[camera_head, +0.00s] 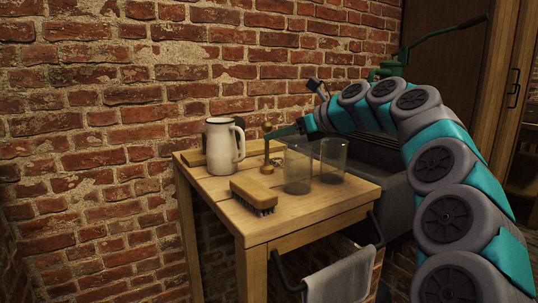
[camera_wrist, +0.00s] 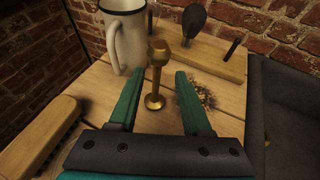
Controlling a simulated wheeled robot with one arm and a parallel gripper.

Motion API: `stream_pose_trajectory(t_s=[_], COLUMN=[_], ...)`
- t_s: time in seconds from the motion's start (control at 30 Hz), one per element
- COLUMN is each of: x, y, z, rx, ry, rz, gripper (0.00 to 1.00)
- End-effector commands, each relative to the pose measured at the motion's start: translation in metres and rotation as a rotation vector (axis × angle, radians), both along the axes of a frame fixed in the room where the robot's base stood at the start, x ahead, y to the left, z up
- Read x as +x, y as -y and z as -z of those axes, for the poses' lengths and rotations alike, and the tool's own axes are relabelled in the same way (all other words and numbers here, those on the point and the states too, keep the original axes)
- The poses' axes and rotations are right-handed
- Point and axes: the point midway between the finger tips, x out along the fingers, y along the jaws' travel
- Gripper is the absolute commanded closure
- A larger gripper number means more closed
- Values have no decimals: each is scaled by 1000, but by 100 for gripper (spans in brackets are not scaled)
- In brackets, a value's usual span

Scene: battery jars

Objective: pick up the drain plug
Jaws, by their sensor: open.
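The drain plug (camera_wrist: 156,72) looks like a brass piece with a rounded top, a thin stem and a flared foot. It stands upright on the wooden table (camera_head: 300,205). In the head view the brass plug (camera_head: 267,157) is behind the glass jars, right of the white jug. My gripper (camera_wrist: 156,86) is open, with its green fingers on either side of the plug in the wrist view and gaps on both sides.
A white enamel jug (camera_head: 223,146) stands left of the plug. Two glass jars (camera_head: 298,170) (camera_head: 333,160) and a wooden brush (camera_head: 254,194) are nearer the front. A brick wall backs the table.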

Motion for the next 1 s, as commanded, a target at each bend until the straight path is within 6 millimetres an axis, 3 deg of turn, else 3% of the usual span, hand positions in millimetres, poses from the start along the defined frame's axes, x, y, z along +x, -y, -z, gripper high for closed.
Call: stream_pose_trajectory(t_s=[0.27, 0.53, 0.83, 1.0], x=[12, 30, 34, 34], y=[-20, -51, -56, -56], z=[7, 19, 20, 20], rx=[0, -2, 0, 0], ry=[1, -3, 0, 0], rz=[0, -3, -1, -1], gripper=[51, 51, 51, 70])
